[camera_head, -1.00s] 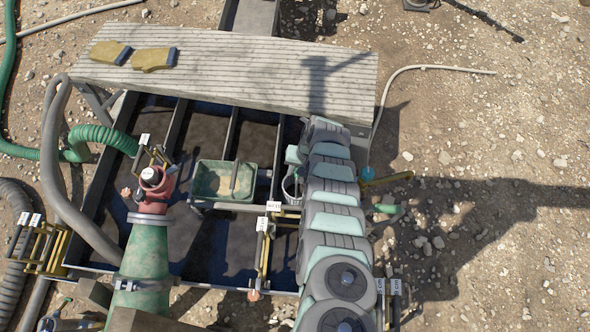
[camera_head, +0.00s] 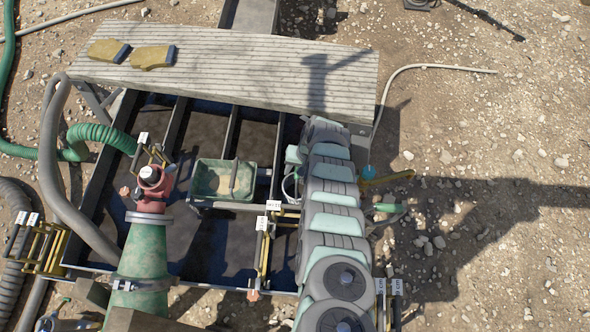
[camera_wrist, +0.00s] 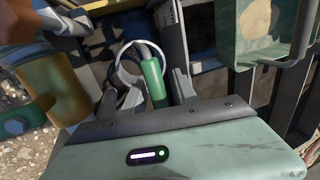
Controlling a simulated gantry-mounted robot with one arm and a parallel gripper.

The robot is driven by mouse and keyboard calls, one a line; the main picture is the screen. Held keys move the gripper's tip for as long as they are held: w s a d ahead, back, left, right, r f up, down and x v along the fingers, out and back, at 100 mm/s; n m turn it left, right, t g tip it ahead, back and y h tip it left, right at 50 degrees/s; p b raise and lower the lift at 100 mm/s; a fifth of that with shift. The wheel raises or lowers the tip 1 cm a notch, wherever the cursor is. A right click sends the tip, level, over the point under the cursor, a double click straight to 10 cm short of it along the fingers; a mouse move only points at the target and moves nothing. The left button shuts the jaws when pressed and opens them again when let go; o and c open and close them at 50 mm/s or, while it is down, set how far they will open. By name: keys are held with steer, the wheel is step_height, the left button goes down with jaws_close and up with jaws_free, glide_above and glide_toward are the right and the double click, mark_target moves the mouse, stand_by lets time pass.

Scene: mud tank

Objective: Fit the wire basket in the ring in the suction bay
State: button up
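A white ring (camera_wrist: 122,65) shows in the wrist view, beyond my fingers, with a green cylindrical grip (camera_wrist: 154,82) crossing its near right edge. In the head view the pale ring (camera_head: 284,188) is beside my arm, at the right side of the tank, partly hidden. My gripper (camera_wrist: 145,92) has its two grey fingers spread, one on each side of the green grip, with gaps visible. I cannot make out the wire basket's mesh clearly, nor tell whether it sits inside the ring. My arm hides part of this area in the head view.
A green tray (camera_head: 208,181) hangs left of the ring; it also shows in the wrist view (camera_wrist: 262,35). A ribbed deck (camera_head: 230,70) with two yellow gloves (camera_head: 152,58) covers the tank's far end. A yellow-handled rack (camera_head: 264,245) stands close by. Tank walls divide the bays.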

steer(key=shift+o, duration=0.3)
steer(key=shift+r, duration=0.1)
steer(key=p+v, duration=0.7)
steer(key=v, duration=0.3)
steer(key=shift+d+r, duration=0.15)
steer(key=shift+r, duration=0.1)
steer(key=shift+s, duration=0.1)
steer(key=shift+r, duration=0.1)
